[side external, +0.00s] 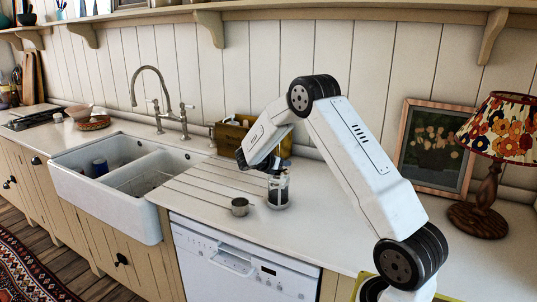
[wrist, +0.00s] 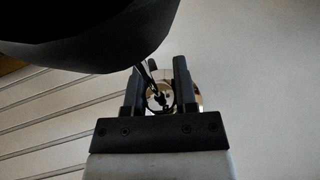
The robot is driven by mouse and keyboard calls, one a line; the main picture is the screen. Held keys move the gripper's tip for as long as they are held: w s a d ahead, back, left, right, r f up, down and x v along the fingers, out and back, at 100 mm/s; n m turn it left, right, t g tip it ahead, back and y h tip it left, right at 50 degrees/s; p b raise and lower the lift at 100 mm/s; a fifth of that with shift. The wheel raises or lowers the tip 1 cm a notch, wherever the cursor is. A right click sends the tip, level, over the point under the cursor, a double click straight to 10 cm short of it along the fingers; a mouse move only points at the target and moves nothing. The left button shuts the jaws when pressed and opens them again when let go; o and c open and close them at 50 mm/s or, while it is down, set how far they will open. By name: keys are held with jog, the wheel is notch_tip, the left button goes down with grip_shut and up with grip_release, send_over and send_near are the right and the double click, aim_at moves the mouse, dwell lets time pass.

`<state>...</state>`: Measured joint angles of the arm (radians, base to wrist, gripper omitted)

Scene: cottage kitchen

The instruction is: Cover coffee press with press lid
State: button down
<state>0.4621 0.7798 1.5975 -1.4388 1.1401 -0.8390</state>
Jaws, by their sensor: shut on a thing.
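The coffee press (side external: 279,193) is a small clear glass cylinder with a dark frame, upright on the white counter right of the sink. My gripper (side external: 278,171) is directly above it, pointing down. In the wrist view my gripper (wrist: 158,88) has its two dark fingers on either side of the press lid (wrist: 161,99), a small dark knob over a round shiny rim. It is shut on the lid. The lid is mostly hidden by my gripper in the side view. I cannot tell whether it rests on the glass or hangs just above it.
A small metal cup (side external: 240,206) with a handle stands left of the press. A wooden crate (side external: 233,136) stands behind, near the wall. The double sink (side external: 78,187) is at left. A lamp (side external: 487,190) and a framed picture (side external: 434,146) stand at right.

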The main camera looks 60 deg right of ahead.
jog(key=c, duration=0.7)
grip_release()
jog(key=shift+a, duration=0.15)
jog(key=shift+v, duration=5.35)
jog(key=s+a+f+m+t+y, duration=0.2)
jog(key=s+a+m+y, duration=0.2)
jog(key=a, duration=0.5)
jog(key=s+a+f+m+t+y, duration=0.2)
jog(key=s+a+m, duration=0.4)
jog(key=a, duration=0.4)
jog(key=s+a+f+m+t+y, duration=0.1)
jog(key=s+a+f+m+y, duration=0.2)
jog(key=s+a+m+y, duration=0.2)
jog(key=shift+s+a+f+t+y, duration=0.15)
jog(key=shift+a+y, duration=0.35)
jog(key=shift+a, duration=0.6)
jog(key=shift+a+f+t+y, duration=0.25)
jog(key=shift+a+y, duration=0.25)
jog(key=shift+a, duration=0.55)
